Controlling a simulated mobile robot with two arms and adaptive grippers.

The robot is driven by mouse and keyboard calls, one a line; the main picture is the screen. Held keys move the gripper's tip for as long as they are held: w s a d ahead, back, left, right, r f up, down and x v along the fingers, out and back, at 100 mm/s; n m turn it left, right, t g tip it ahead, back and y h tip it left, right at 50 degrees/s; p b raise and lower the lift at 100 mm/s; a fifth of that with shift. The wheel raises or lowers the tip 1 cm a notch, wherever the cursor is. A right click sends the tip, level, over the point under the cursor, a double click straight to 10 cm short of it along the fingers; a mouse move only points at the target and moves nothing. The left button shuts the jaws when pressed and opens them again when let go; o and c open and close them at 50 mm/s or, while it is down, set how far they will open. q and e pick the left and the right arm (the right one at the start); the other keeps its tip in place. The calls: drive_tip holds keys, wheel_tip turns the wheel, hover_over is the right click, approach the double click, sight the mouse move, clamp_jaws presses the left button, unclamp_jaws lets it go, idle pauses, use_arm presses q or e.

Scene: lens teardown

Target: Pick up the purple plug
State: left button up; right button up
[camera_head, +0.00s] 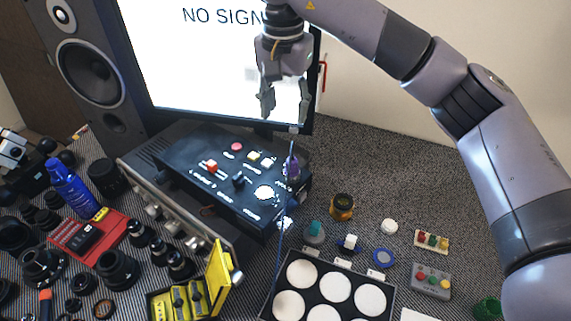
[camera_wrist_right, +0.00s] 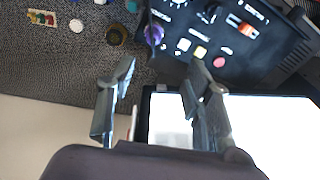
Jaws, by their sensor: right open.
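The purple plug (camera_head: 292,168) is at the right side of the black control box (camera_head: 225,170), with a thin cable running from it toward the front. It also shows in the right wrist view as a small purple piece (camera_wrist_right: 154,35) beside the box's panel. I cannot tell whether it is seated in a socket. My right gripper (camera_head: 285,108) points down above and behind the plug, in front of the monitor. Its two fingers are apart and empty, and they also show in the wrist view (camera_wrist_right: 162,78). The plug is clear of the fingers. My left gripper is out of view.
A monitor (camera_head: 200,60) and a speaker (camera_head: 90,75) stand at the back. A black tray with white discs (camera_head: 334,287) lies in front, with small parts and a button block (camera_head: 431,281) at right. Lenses and a blue bottle (camera_head: 72,188) crowd the left. The back right is clear.

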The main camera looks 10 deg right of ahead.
drive_tip(key=p, duration=0.4)
approach(292, 159)
wheel_tip(292, 159, down, 5)
drive_tip(key=shift+w+a+f, duration=0.1)
drive_tip(key=shift+w+f, duration=0.05)
drive_tip(key=f, duration=0.1)
drive_tip(key=f+p, duration=0.1)
drive_tip(key=f, duration=0.1)
drive_tip(key=f+p, duration=0.1)
drive_tip(key=shift+w+d+f, duration=0.25)
drive_tip(key=shift+f+p, duration=0.3)
drive_tip(key=shift+f, duration=0.2)
drive_tip(key=shift+w, duration=0.1)
drive_tip(key=c, duration=1.1)
